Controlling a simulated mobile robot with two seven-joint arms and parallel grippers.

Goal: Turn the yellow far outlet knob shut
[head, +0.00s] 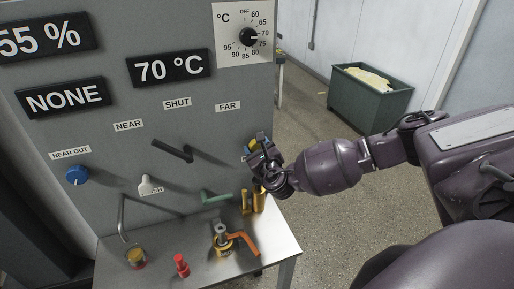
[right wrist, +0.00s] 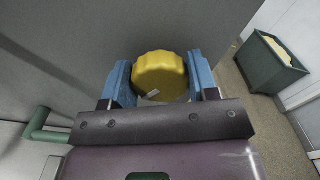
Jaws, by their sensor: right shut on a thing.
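The yellow far outlet knob (right wrist: 160,76) is a round, ridged cap on the grey panel, with a small pale mark near its lower edge. In the right wrist view it sits between the two blue fingers of my right gripper (right wrist: 163,84), one on each side. In the head view my right gripper (head: 257,150) is at the panel's right edge, below the FAR label (head: 228,106). There it hides most of the knob. It is shut on the knob. My left gripper is not in view.
The panel (head: 120,110) also carries a blue knob (head: 76,175), a black lever (head: 173,151), a white handle (head: 146,187) and a green lever (head: 217,196). An orange-handled valve (head: 243,238) and a red piece (head: 181,264) are on the steel shelf below. A green bin (head: 366,101) stands behind.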

